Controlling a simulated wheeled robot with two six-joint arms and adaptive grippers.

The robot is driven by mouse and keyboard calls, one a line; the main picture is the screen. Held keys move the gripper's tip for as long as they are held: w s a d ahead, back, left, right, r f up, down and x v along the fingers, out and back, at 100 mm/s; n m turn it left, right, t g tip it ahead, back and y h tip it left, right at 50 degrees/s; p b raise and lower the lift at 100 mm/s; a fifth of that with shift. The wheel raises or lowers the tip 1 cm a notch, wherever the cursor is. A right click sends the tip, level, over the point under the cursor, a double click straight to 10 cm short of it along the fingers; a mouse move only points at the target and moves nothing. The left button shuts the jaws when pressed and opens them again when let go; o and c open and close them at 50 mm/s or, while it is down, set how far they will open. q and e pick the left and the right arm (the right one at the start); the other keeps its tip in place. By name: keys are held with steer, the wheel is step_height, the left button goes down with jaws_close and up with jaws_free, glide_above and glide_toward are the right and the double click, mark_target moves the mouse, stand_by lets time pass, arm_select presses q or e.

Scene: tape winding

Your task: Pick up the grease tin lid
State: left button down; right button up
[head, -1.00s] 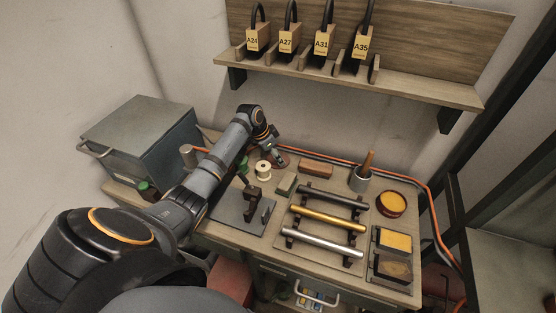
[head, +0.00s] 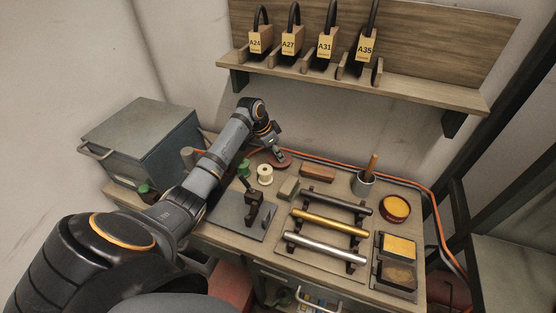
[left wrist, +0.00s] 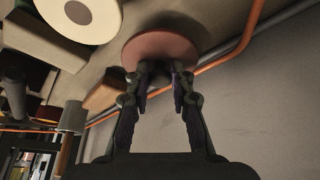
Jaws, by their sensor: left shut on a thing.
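The grease tin lid, a flat reddish-brown disc (head: 281,161), is at the back of the bench, beyond the white spool. It also shows in the left wrist view (left wrist: 160,50), between my fingertips. My left gripper (left wrist: 160,76) is shut on the lid. In the head view the gripper (head: 276,151) is small and partly hidden by its own wrist. A brownish round shape (head: 258,158) lies just left of the lid, partly covered by the arm; I cannot tell if it is the tin. My right gripper is not in view.
The white spool (head: 265,174), a green-grey block (head: 288,188) and a brown block (head: 317,173) stand near the lid. An orange cable (head: 330,162) runs along the wall behind.

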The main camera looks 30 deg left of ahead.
arm_select(q)
steer(key=s+d+r+b, duration=0.1)
steer(key=s+d+r, duration=0.6)
steer(key=s+r, duration=0.2)
steer(key=s, duration=0.2)
steer(key=shift+s+d+r, duration=0.2)
steer(key=shift+s+r, duration=0.15)
steer(key=shift+r, duration=0.05)
